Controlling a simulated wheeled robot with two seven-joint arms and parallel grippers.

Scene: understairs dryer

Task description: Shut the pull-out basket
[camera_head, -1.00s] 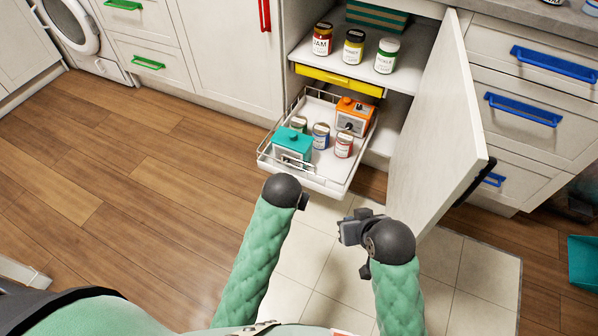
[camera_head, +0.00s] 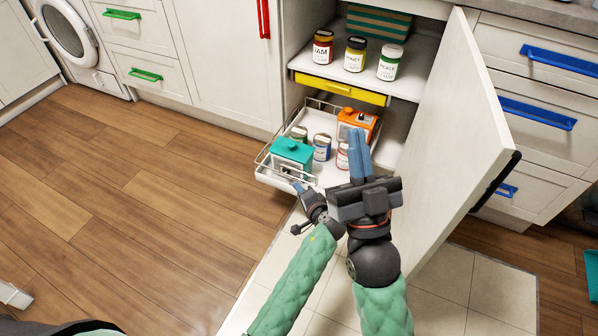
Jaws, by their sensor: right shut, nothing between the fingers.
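The pull-out basket (camera_head: 268,172) is a white tray with wire rails, sticking out of the bottom of the open cabinet. It holds a teal box (camera_head: 291,155), an orange box (camera_head: 357,121) and several small cans (camera_head: 321,147). My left gripper (camera_head: 299,187) is low at the basket's front edge; whether its fingers touch it or are open I cannot tell. My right gripper (camera_head: 359,155) is shut and empty, its blue fingers pointing toward the basket. It hides the basket's front right part and part of a can.
The open white cabinet door (camera_head: 455,150) stands close on the right of my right gripper. A yellow drawer (camera_head: 340,88) and a shelf with three jars (camera_head: 355,54) are above the basket. Floor to the left (camera_head: 150,200) is clear.

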